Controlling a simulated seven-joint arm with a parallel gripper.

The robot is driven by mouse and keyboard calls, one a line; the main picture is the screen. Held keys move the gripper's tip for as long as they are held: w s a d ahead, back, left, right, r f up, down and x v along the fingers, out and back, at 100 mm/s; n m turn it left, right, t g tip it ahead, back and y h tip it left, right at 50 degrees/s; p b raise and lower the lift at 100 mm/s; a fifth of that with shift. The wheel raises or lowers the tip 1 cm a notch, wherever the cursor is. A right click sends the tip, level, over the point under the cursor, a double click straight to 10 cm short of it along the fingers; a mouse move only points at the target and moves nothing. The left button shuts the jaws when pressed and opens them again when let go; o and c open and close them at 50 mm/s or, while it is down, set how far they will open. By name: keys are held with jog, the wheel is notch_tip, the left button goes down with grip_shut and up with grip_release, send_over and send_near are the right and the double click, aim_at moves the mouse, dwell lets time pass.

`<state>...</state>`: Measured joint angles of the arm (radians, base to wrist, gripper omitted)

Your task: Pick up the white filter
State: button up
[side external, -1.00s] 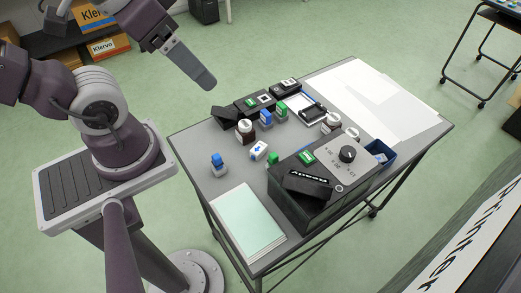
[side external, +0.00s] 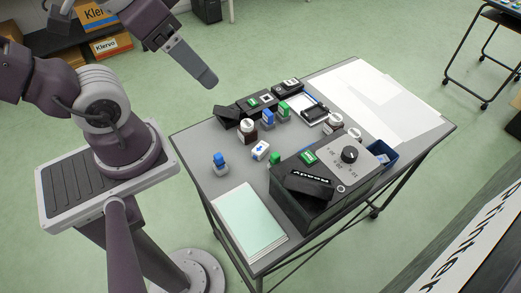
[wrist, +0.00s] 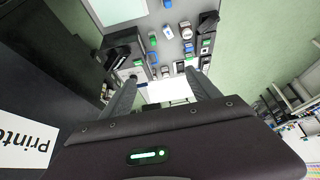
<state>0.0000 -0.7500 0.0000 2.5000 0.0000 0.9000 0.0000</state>
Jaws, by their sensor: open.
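A small white block with a blue arrow on it, which looks like the white filter (side external: 260,150), lies on the grey table between the bottles and the black printer-like box. It appears to show in the wrist view as a small white piece (wrist: 168,31). My gripper (side external: 205,78) is raised above and beyond the table's far left edge, well apart from the filter. In the wrist view my gripper (wrist: 160,76) has its two fingers spread, with nothing between them.
A blue-capped bottle (side external: 219,162) stands left of the filter. A brown white-capped jar (side external: 247,129) and blue and green bottles stand behind it. The black box (side external: 325,180) is to its right. A pale pad (side external: 248,222) lies in front. Bare table surrounds the filter's left side.

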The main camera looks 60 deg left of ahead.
jog(key=w+a+f+m+g+y, duration=0.3)
jog(key=w+a+f+m, duration=0.15)
jog(key=w, duration=0.35)
jog(key=m+g+h, duration=0.3)
jog(key=m, duration=0.7)
send_over(261, 147)
jog(key=shift+n, duration=0.25)
jog(key=f, duration=2.5)
jog(key=shift+w+a+f, duration=0.1)
jog(key=shift+w, duration=0.1)
jog(key=f, duration=0.7)
jog(key=shift+s, duration=0.3)
jog(key=shift+r, duration=0.1)
jog(key=c, duration=1.4)
